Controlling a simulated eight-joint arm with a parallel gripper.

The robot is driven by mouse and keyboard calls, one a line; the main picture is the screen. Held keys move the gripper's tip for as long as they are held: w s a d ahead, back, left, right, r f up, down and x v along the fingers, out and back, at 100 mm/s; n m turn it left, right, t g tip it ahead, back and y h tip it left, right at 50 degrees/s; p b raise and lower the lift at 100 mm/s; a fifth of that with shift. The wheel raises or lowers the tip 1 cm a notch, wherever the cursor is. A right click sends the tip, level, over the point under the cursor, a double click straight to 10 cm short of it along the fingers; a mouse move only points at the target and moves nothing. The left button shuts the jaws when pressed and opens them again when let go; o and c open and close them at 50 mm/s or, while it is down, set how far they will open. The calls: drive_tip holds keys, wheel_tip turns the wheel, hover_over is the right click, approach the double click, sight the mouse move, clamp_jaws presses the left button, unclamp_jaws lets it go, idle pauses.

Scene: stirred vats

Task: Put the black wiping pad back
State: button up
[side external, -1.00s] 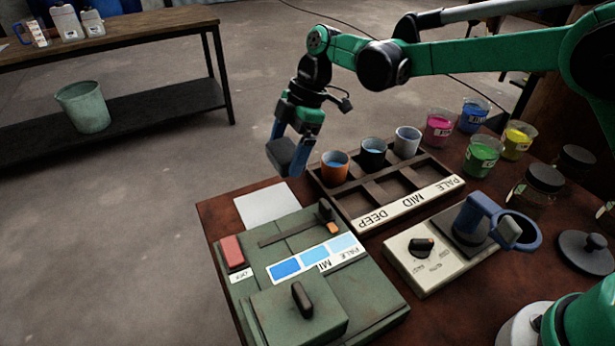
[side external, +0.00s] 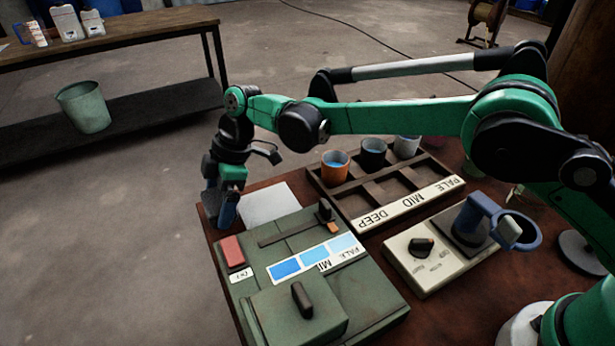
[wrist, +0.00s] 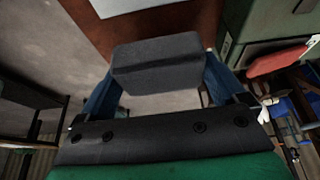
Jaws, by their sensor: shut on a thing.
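The black wiping pad (wrist: 157,62) is a dark grey block held between the two blue fingers of my gripper (wrist: 158,82) in the wrist view. In the side view my gripper (side external: 220,208) points down at the table's left edge, beside the white sheet (side external: 266,204) and behind the red button on the green machine (side external: 290,245). The pad is hard to make out there among the fingers. In the wrist view the pad appears against the brown table edge and the floor. I cannot tell whether it touches the table.
The red button (side external: 232,250) and green machine are close to my gripper. A dark wooden rack (side external: 335,195) holds an orange, a black and a grey cup. A cream control box (side external: 440,255) with a blue-handled item stands at the right. Bare floor lies left of the table.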

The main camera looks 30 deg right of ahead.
drive_tip(key=shift+f, duration=1.35)
drive_tip(key=shift+f, duration=0.1)
drive_tip(key=o, duration=1.1)
drive_tip(key=shift+o, duration=0.2)
drive_tip(key=s+d+r+m+t, duration=0.2)
drive_tip(key=d+r+m, duration=0.3)
drive_tip(key=d+r, duration=0.95)
drive_tip(key=s+d+f+m+t+h, duration=0.1)
drive_tip(key=s+d+m+t+h, duration=0.3)
drive_tip(key=s+d+m, duration=0.9)
drive_tip(key=shift+s+d+t, duration=0.3)
drive_tip(key=shift+s+t, duration=0.25)
drive_tip(key=shift+t, duration=0.05)
